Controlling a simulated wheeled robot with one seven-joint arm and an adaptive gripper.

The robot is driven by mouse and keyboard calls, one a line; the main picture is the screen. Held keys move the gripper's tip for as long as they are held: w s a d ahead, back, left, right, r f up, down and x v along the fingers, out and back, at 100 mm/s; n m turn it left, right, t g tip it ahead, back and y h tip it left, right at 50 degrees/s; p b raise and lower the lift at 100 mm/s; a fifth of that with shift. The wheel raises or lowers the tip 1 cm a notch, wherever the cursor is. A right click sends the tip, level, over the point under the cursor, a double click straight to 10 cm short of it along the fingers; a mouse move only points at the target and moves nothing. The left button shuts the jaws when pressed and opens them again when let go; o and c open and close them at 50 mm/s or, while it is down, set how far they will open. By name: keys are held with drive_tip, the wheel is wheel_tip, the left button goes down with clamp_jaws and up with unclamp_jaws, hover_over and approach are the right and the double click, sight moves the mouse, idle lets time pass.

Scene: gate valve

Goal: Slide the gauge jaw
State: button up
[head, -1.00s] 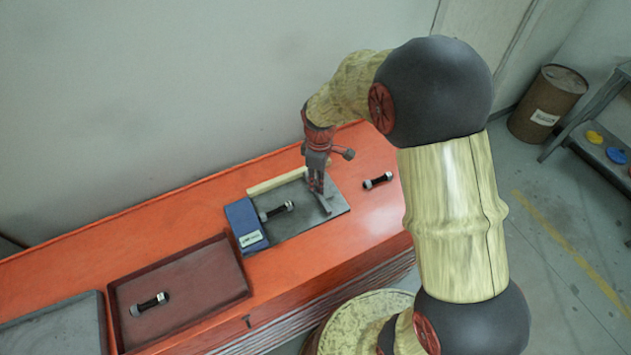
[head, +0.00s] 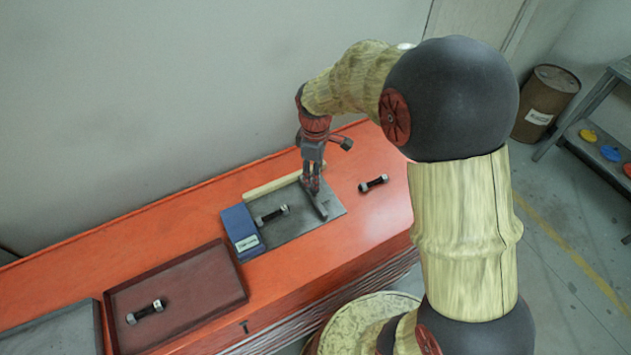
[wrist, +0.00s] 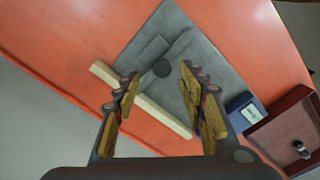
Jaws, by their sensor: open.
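The gauge is a grey plate (head: 290,226) with a blue end block (head: 241,230) at its left and a cream rail (head: 268,184) along its back. The gauge jaw (head: 318,206) is a dark grey bar lying across the plate, partly hidden by my gripper (head: 312,187). A bolt (head: 272,215) lies on the plate between block and jaw. In the wrist view my gripper (wrist: 160,80) is open and empty, fingers apart.
A dark red tray (head: 215,262) holding a bolt (head: 146,312) stands left of the gauge, with a grey tray (head: 60,328) farther left. Another bolt (head: 373,184) lies right of the plate on the orange bench (head: 385,212). A wall runs behind.

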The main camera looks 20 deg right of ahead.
wheel_tip(320, 180, up, 7)
idle(0.3)
idle(0.5)
drive_tip(key=s+d+r+m+t+b, duration=0.1)
drive_tip(key=s+m+b, duration=0.4)
drive_tip(key=s, duration=0.6)
drive_tip(key=s+d+r+m+t+b, duration=0.1)
drive_tip(key=s+m+t+b, duration=0.3)
drive_tip(key=s, duration=0.7)
drive_tip(key=m+b, duration=0.2)
drive_tip(key=b, duration=0.1)
drive_tip(key=shift+s+r+t, duration=0.2)
drive_tip(key=shift+r+t, duration=0.1)
drive_tip(key=shift+r, duration=0.05)
drive_tip(key=shift+d, duration=0.1)
